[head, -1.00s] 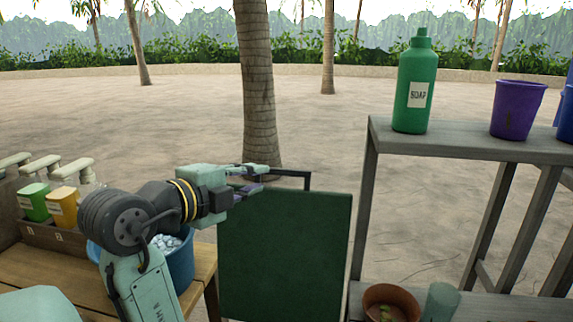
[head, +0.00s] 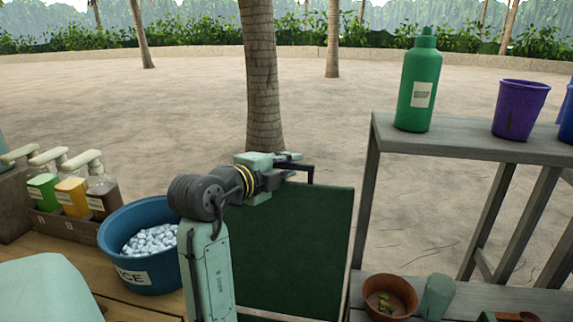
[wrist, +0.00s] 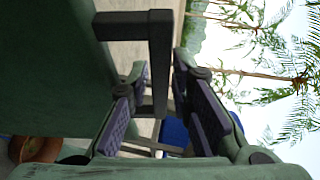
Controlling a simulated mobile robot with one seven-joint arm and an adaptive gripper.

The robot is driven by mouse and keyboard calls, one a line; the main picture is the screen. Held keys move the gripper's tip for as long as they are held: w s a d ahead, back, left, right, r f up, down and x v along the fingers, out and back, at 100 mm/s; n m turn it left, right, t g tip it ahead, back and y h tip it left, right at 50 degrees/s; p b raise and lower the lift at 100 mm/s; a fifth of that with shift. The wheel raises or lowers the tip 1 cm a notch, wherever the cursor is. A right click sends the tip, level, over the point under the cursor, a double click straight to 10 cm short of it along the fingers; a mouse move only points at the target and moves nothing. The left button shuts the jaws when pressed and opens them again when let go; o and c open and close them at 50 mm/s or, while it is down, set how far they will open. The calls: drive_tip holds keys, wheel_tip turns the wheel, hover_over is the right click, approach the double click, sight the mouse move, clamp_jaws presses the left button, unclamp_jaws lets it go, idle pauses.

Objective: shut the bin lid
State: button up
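The bin lid (head: 300,245) is a dark green panel standing up in the middle of the head view. My arm covers its left part. A dark bar handle (head: 310,169) sticks out at its top edge. My gripper (head: 292,166) is at this top edge, beside the handle. In the wrist view the lid (wrist: 45,70) fills the left side, and the handle (wrist: 150,20) reaches down between the two spread fingers of my gripper (wrist: 165,108). I cannot tell whether either finger touches it. The bin's opening is not visible.
A grey shelf (head: 470,146) on the right holds a green soap bottle (head: 418,85) and a purple cup (head: 519,108). A terracotta pot (head: 391,296) stands lower down. On the left are a blue ice tub (head: 140,265) and several pump bottles (head: 72,190).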

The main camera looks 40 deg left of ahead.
clamp_jaws()
idle(0.6)
